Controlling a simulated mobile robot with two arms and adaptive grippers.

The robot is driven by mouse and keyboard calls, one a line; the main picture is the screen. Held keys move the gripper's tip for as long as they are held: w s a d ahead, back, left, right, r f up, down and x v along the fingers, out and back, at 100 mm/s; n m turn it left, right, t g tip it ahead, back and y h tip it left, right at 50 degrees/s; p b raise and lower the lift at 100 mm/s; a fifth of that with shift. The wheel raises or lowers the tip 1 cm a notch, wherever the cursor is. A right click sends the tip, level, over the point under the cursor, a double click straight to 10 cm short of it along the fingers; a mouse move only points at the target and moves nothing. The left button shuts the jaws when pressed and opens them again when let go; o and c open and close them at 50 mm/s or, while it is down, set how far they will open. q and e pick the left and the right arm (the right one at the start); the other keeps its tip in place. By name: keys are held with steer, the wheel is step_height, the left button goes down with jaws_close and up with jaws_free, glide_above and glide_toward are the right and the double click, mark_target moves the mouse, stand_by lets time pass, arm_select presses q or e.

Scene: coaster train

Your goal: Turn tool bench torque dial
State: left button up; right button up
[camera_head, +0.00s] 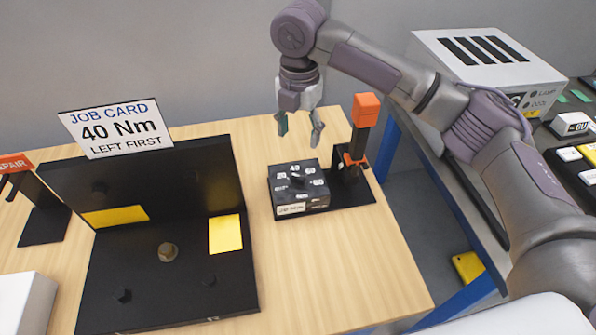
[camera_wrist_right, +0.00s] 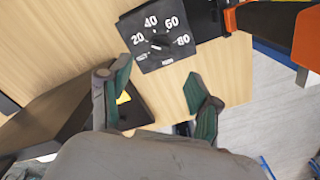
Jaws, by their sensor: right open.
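The torque dial box (camera_head: 312,195) is dark, with a round knob (camera_head: 297,179) on its top face among white numbers. In the right wrist view the dial face (camera_wrist_right: 176,62) reads 20, 40, 60 and 80, with the knob (camera_wrist_right: 158,45) in the middle. I cannot tell for sure which number it points at. My right gripper (camera_head: 300,127) is open and empty above and behind the dial box, apart from it. Its two fingers (camera_wrist_right: 158,88) also show in the right wrist view. The job card (camera_head: 116,128) reads "40 Nm" and "LEFT FIRST". My left gripper is not in view.
An orange-topped tool stand (camera_head: 366,110) rises right beside the dial box. A black fixture (camera_head: 200,285) with a raised back panel and bolt heads fills the left-middle of the wooden bench (camera_head: 340,265). A white machine (camera_head: 480,60) stands right. Bare wood lies in front of the dial.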

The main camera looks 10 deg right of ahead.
mark_target(299, 175)
steer(key=f, duration=0.3)
steer(key=f+p, duration=0.1)
steer(key=f, duration=0.3)
steer(key=f+p, duration=0.1)
steer(key=f, duration=0.3)
steer(key=shift+s, duration=0.25)
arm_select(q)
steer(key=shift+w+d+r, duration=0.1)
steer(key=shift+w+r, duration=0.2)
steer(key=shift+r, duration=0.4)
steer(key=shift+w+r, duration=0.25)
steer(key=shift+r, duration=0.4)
arm_select(e)
steer(key=shift+f, duration=0.7)
steer(key=shift+c, duration=0.3)
steer(key=c, duration=1.1)
